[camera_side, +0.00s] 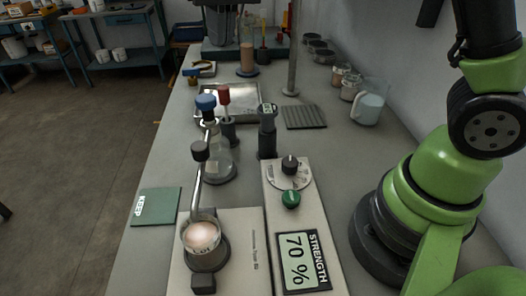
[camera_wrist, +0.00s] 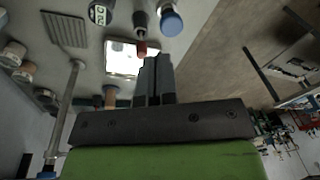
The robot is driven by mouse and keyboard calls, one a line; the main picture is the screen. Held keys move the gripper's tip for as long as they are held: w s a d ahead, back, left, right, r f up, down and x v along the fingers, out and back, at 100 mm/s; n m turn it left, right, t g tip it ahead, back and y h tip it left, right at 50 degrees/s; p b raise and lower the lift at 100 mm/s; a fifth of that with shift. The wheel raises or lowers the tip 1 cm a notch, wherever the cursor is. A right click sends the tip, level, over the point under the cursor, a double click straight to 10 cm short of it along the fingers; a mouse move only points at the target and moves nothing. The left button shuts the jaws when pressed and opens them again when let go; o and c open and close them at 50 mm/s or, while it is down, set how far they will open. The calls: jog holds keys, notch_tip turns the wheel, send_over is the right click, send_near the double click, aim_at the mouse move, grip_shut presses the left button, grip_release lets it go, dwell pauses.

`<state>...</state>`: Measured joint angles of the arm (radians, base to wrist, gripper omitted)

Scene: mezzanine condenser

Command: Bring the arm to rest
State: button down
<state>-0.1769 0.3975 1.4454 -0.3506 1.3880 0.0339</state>
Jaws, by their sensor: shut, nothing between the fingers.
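My gripper (camera_wrist: 155,75) shows in the wrist view with its two dark fingers together and nothing between them. It points toward the metal tray and the red-topped item, apart from the bench as far as I can tell. In the side view my arm stands at the right edge, and I cannot make out my gripper there.
The bench holds a box with a dial and a 70 % display (camera_side: 305,261), a cup with pinkish contents (camera_side: 201,236), a blue-capped flask (camera_side: 218,165), a tray (camera_side: 243,92), a grey mat (camera_side: 304,116), a jug (camera_side: 368,106), a KEEP card (camera_side: 157,206) and an upright rod (camera_side: 292,55).

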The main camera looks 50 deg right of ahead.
jog(key=s+d+r+t, duration=0.1)
jog(key=s+d+t, duration=0.1)
jog(key=s, duration=0.7)
jog(key=s+d+r+m+t+y, duration=0.1)
jog(key=s+d+t, duration=0.1)
jog(key=s, duration=0.8)
jog(key=shift+s+r+t, duration=0.25)
jog(key=shift+r+t, duration=0.15)
jog(key=shift+t, duration=0.5)
